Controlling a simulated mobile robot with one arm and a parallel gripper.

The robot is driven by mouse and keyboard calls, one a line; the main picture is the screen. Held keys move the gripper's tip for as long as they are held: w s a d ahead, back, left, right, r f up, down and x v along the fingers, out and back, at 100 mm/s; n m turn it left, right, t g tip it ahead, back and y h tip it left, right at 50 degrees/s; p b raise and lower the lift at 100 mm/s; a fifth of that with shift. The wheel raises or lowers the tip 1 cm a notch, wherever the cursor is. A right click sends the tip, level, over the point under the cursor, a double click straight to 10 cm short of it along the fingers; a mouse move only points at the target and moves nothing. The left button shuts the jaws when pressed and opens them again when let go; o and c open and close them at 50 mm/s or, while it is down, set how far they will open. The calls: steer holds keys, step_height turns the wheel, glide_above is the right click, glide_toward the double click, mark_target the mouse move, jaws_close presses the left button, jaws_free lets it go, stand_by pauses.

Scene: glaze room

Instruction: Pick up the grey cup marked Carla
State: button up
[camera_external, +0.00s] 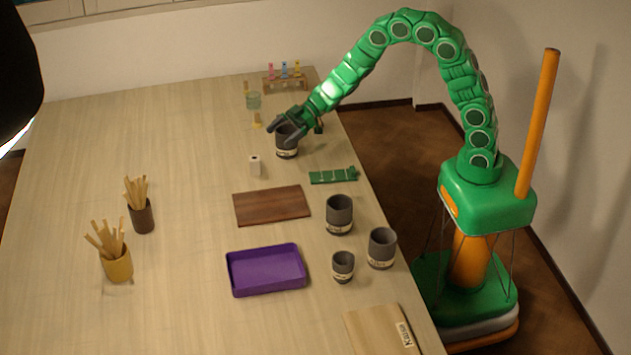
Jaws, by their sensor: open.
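Several grey cups with pale label bands stand upright on the table. The far grey cup (287,149) is under my gripper (293,127). The fingers are open around or just above its rim; I cannot tell whether they touch it. A large grey cup (339,213), another grey cup (382,246) and a smaller grey cup (343,264) stand nearer, at the right side of the table. The writing on the cup labels is too small to read, so I cannot tell which one says Carla.
A purple tray (235,283), dark board (271,206), green strip (333,176) and white block (255,166) lie nearby. A glass (253,101) and a vial rack (286,83) are behind. Stick holders (118,268) (142,217) stand left; a pale board (372,332) lies in front.

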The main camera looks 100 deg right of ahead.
steer(key=c, duration=1)
steer(key=shift+c, duration=0.2)
steer(key=shift+r, duration=0.65)
steer(key=s+a+r, duration=0.3)
steer(key=s+r, duration=0.8)
steer(key=s, duration=0.2)
steer(key=shift+s+a+r, duration=0.15)
steer(key=shift+s+r, duration=0.1)
steer(key=shift+r, duration=0.1)
